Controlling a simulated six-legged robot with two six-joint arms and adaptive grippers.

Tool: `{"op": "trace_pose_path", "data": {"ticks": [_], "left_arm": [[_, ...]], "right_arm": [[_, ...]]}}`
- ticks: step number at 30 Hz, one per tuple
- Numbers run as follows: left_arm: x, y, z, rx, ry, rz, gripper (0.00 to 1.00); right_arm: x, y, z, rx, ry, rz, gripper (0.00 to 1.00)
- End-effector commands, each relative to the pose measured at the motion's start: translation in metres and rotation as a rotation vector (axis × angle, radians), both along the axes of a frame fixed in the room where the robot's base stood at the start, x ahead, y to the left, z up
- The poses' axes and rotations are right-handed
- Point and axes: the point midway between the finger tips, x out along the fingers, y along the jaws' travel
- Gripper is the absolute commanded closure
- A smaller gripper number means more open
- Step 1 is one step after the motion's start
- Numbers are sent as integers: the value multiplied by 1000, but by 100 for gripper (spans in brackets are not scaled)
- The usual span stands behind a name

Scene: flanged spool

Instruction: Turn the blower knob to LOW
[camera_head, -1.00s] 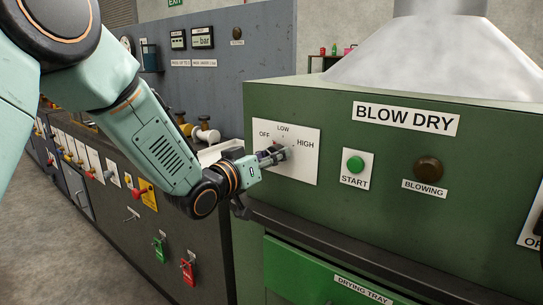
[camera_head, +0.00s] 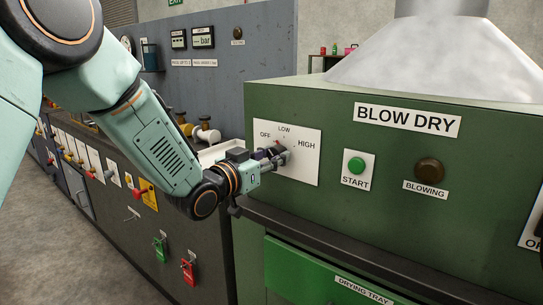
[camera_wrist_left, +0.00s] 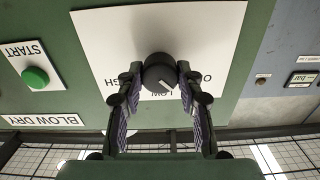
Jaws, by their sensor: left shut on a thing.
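The blower knob (camera_wrist_left: 160,73) is a round black dial with a white line, on a white panel (camera_head: 305,166) marked OFF, LOW and HIGH. My left gripper (camera_head: 281,156) reaches it from the left and hides most of it in the head view. In the left wrist view, which is upside down, the left gripper's fingers (camera_wrist_left: 158,82) are shut on the knob's two sides. The white line points down and right there, toward the LOW and OFF side; fingers partly cover the lettering, so the exact setting is unclear. My right gripper is not in view.
A green START button (camera_head: 356,165) and a brown BLOWING lamp (camera_head: 429,170) sit right of the panel on the green BLOW DRY cabinet (camera_head: 330,119). A dark ledge and a green drying tray (camera_head: 310,272) lie below.

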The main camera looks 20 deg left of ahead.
Motion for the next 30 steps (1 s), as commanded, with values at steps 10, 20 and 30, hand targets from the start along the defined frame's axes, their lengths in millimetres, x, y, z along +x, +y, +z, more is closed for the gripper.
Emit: {"op": "trace_pose_path", "data": {"ticks": [10,20,30], "left_arm": [[0,0,0,308,-112,0,95],[0,0,-1,550,-199,0,95],[0,0,0,683,-247,0,95]], "right_arm": [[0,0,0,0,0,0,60],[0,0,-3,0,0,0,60],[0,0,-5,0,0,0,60]]}}
